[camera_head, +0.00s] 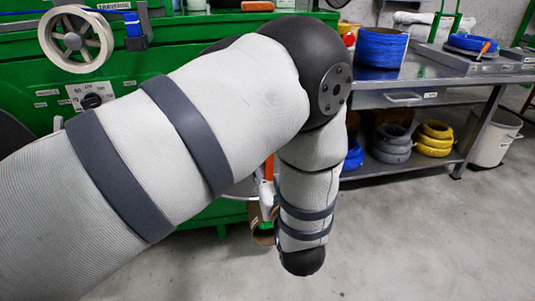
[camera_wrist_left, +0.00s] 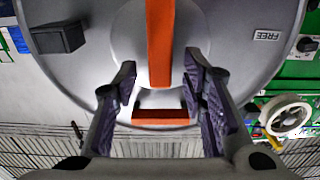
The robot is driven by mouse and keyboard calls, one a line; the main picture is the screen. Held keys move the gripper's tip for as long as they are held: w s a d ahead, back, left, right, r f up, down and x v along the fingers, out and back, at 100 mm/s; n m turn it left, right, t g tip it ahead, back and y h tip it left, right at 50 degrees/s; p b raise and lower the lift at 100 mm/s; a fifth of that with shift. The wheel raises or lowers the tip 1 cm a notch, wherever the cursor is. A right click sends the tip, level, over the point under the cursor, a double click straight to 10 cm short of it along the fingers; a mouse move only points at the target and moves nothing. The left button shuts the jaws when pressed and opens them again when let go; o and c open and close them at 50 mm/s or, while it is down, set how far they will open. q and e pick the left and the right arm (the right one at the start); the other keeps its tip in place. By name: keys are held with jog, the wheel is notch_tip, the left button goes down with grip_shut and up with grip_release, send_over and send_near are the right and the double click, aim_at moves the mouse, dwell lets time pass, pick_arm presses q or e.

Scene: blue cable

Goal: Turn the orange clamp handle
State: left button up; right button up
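The orange clamp handle (camera_wrist_left: 160,45) shows in the left wrist view as an upright bar on a round grey disc (camera_wrist_left: 85,80). A short orange crosspiece (camera_wrist_left: 160,117) lies below it. My left gripper (camera_wrist_left: 161,68) is open, with one finger on each side of the bar and gaps visible to both. In the head view a narrow orange piece (camera_head: 268,168), perhaps the handle, shows beside my arm. My left arm hides most of the disc and the gripper there. My right gripper is in neither view.
A green machine (camera_head: 125,70) with a white reel (camera_head: 76,40) and a dial stands behind my arm. At right, a metal workbench (camera_head: 430,75) holds a blue cable coil (camera_head: 380,46); grey and yellow coils lie on its lower shelf. The floor (camera_head: 430,235) at front right is clear.

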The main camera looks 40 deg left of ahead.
pick_arm(q)
jog(key=shift+w+a, duration=0.15)
grip_shut()
